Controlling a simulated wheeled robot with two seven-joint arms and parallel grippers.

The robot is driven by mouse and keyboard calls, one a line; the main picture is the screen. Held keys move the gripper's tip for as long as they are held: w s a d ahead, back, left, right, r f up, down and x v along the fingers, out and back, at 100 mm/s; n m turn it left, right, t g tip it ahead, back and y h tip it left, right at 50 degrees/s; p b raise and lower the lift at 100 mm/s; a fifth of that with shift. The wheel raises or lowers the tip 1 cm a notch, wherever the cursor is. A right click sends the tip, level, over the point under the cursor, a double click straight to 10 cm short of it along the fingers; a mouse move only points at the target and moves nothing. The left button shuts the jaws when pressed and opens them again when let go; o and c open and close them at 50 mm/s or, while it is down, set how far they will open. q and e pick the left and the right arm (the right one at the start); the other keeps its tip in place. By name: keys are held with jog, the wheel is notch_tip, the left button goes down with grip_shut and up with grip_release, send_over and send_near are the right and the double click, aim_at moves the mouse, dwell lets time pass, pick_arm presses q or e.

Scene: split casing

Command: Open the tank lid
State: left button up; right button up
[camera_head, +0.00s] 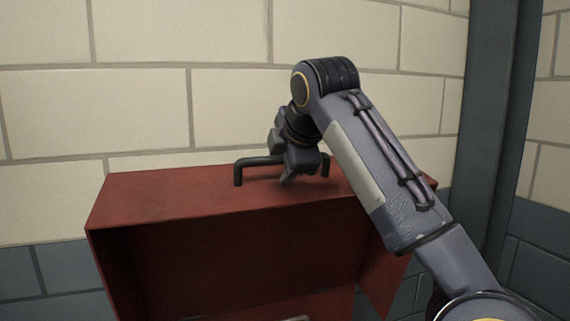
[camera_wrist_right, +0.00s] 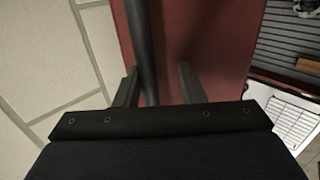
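The red tank lid (camera_head: 190,195) is a box-like shell in front of the tiled wall, with its hollow, dark side facing me. A black bar handle (camera_head: 258,161) stands on its upper face and also shows in the right wrist view (camera_wrist_right: 146,50). My right gripper (camera_head: 288,178) is at the handle in the head view. In the right wrist view its two fingers (camera_wrist_right: 158,86) stand apart on either side of the bar, which lies nearer the left finger. Gaps show, so it is open around the handle. My left gripper is out of view.
A pale tiled wall (camera_head: 230,40) stands close behind the lid. A dark blue-grey post (camera_head: 490,110) is at the right. Beside the red surface, the right wrist view shows a dark ribbed panel (camera_wrist_right: 290,45) and a white grid-like surface (camera_wrist_right: 292,115).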

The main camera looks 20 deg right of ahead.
jog(key=shift+s+r, duration=0.1)
jog(key=v, duration=0.7)
jog(key=shift+s+r, duration=0.15)
jog(key=shift+s, duration=0.05)
jog(key=shift+o, duration=0.4)
